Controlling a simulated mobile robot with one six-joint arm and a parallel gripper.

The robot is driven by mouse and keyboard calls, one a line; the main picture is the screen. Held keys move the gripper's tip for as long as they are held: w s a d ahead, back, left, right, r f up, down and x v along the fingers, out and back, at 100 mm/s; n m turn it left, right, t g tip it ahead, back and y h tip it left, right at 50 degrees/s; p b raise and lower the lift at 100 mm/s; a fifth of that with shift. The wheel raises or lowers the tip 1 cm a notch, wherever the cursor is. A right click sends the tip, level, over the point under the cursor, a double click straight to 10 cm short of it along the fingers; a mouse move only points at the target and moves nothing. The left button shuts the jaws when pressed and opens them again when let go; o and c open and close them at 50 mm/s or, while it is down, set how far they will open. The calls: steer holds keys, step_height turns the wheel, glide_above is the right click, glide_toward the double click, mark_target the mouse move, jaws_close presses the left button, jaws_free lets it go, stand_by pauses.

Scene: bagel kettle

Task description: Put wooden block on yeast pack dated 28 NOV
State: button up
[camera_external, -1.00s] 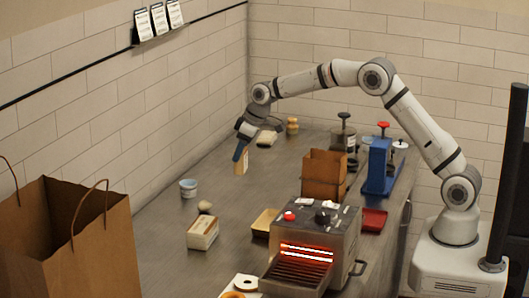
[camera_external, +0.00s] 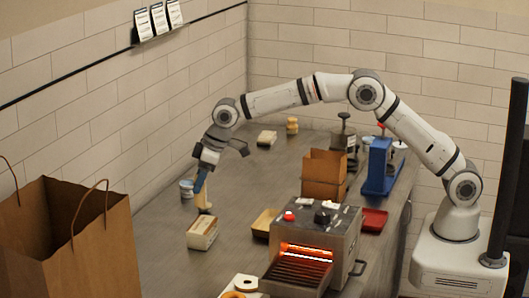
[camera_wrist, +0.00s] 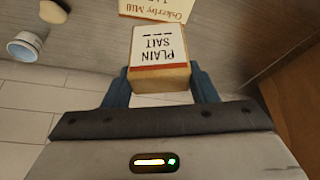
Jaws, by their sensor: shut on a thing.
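My gripper (camera_external: 201,182) has blue fingers, which also show in the wrist view (camera_wrist: 160,88). It is shut on a small tan block with a white label reading PLAIN SALT (camera_wrist: 159,47); the block hangs below the fingers in the external view (camera_external: 204,198). A cream pack (camera_external: 202,233) lies on the counter just in front of the held block; whether they touch is unclear. A pack reading Oskerby Mill (camera_wrist: 156,10) shows beyond the block in the wrist view, its lower line partly hidden. I cannot read 28 NOV on either pack.
A blue and white cup (camera_external: 187,188) stands left of the held block. A paper bag (camera_external: 65,235) is at front left.

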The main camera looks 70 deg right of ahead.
mark_target(201, 199)
steer(key=shift+f+p, duration=0.6)
steer(key=shift+f, duration=2.65)
steer(key=shift+f, duration=0.1)
steer(key=o, duration=1)
